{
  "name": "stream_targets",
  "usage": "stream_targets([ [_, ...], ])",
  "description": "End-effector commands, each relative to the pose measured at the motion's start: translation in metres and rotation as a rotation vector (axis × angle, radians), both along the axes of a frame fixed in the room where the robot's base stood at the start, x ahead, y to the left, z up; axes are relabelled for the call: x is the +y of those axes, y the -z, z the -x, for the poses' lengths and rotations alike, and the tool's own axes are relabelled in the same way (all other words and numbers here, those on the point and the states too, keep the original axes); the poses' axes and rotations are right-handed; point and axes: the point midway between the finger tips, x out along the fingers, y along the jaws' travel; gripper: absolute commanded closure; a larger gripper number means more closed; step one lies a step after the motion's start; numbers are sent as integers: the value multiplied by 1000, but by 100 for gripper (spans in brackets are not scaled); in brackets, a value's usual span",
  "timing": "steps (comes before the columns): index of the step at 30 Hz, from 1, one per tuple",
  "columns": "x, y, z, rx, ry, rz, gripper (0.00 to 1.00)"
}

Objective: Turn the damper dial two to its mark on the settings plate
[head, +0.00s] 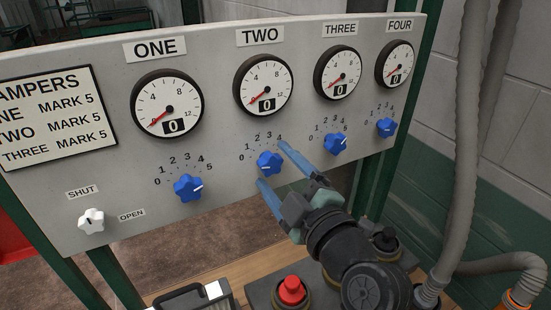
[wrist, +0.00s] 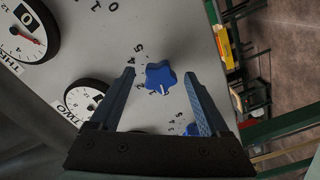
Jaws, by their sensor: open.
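The blue damper dial two (head: 270,163) sits on the grey panel below the gauge marked TWO (head: 264,86). The gauge shows 0. My gripper (head: 272,164) is open in front of the dial, one finger above right and one below left. In the wrist view a blue dial (wrist: 158,74) lies between the tips of my open gripper (wrist: 159,74), with a gap on both sides. The settings plate (head: 58,117) reads TWO MARK 5.
Blue dials one (head: 188,188), three (head: 335,144) and four (head: 386,127) sit along the panel (head: 225,195). A white SHUT/OPEN knob (head: 91,221) is lower left. A red button (head: 291,289) stands below my gripper. Grey hoses (head: 464,130) hang at right.

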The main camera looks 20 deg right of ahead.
Motion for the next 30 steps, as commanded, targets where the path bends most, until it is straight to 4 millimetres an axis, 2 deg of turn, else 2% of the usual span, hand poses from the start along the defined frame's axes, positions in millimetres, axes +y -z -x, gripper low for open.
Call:
stream_targets([
  [4, 2, 0, -7, 1, -1, 0, 20],
  [12, 2, 1, -7, 0, 0, 0, 22],
  [25, 2, 1, -7, 0, 0, 0, 99],
  [30, 2, 1, -7, 1, 1, -4, 100],
])
